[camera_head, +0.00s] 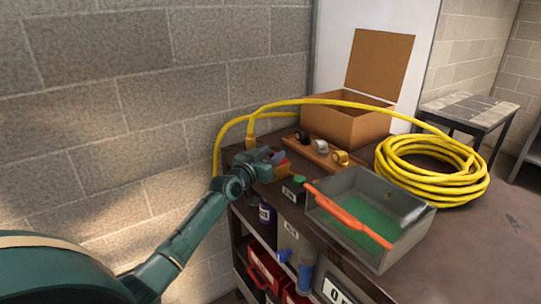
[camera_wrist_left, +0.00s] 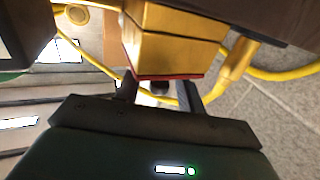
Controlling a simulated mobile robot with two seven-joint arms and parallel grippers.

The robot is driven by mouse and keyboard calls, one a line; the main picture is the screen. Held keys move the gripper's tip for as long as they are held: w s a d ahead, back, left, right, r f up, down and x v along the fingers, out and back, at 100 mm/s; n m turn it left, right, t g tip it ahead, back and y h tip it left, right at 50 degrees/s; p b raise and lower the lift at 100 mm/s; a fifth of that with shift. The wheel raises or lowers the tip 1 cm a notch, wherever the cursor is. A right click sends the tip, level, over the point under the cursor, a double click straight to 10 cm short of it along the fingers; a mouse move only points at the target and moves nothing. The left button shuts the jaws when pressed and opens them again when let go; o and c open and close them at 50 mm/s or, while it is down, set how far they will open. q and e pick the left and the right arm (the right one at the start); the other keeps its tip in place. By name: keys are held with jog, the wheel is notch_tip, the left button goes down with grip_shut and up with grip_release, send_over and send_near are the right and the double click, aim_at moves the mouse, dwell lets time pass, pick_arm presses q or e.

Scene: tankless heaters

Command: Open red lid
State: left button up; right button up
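A small yellow box (camera_head: 284,172) with a red top sits at the left end of the workbench. In the left wrist view the yellow box (camera_wrist_left: 170,45) fills the top middle, and the thin red lid (camera_wrist_left: 168,77) shows as a strip along its edge. My left gripper (camera_head: 275,158) is right at the red top in the head view, partly covering it. In the left wrist view its two dark fingers (camera_wrist_left: 157,95) are spread apart near the red strip. I cannot tell whether they touch it. My right gripper is not in view.
A grey metal tray (camera_head: 342,184) with an orange bar across it stands to the right. A brick wall (camera_head: 150,100) rises at the left.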

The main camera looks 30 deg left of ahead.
pick_arm(q)
jog(key=shift+c, duration=0.6)
grip_shut()
